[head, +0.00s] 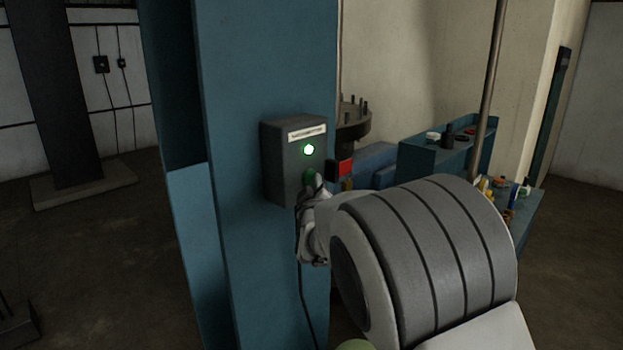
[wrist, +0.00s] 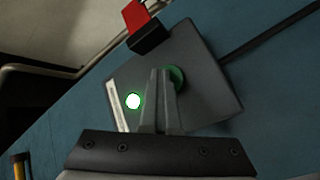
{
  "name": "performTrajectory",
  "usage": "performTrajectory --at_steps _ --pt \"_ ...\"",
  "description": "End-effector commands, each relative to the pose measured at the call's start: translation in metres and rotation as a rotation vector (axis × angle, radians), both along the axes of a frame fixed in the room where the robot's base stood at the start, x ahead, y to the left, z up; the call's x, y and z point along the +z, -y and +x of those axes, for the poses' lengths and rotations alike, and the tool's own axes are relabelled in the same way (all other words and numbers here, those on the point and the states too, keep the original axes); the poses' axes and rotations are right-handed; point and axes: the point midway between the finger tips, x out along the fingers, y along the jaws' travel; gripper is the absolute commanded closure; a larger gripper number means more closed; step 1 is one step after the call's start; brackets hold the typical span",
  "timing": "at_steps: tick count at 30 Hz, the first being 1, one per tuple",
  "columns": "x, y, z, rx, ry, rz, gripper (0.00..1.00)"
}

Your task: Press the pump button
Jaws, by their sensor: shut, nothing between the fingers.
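A grey control box (head: 283,150) with a white label is fixed to the blue column. A green lamp (head: 308,150) glows on its face. Below the lamp is the green pump button (head: 310,178), partly hidden by my gripper (head: 318,184). In the wrist view the box (wrist: 205,75) is tilted, with the lit lamp (wrist: 133,101) left of my fingers and the green button (wrist: 177,76) behind the fingertips. My gripper (wrist: 162,72) is shut and empty, its tips over or at the button. I cannot tell whether they touch it.
A red and black part (wrist: 145,25) sticks out beside the box; it also shows in the head view (head: 345,168). The blue column (head: 235,240) stands directly behind the box. A blue bench (head: 425,155) with small items lies right of it. A cable hangs below the box.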

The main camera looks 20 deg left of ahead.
Motion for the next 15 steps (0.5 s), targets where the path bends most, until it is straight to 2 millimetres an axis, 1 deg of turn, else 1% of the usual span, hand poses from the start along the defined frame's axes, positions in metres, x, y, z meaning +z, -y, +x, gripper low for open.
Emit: performTrajectory --at_steps 11,15 --pt "0.0009 0.0021 -0.0032 0.004 0.002 0.001 1.00" --pt "0.0001 0.0089 -0.0054 0.002 0.002 0.003 1.00"
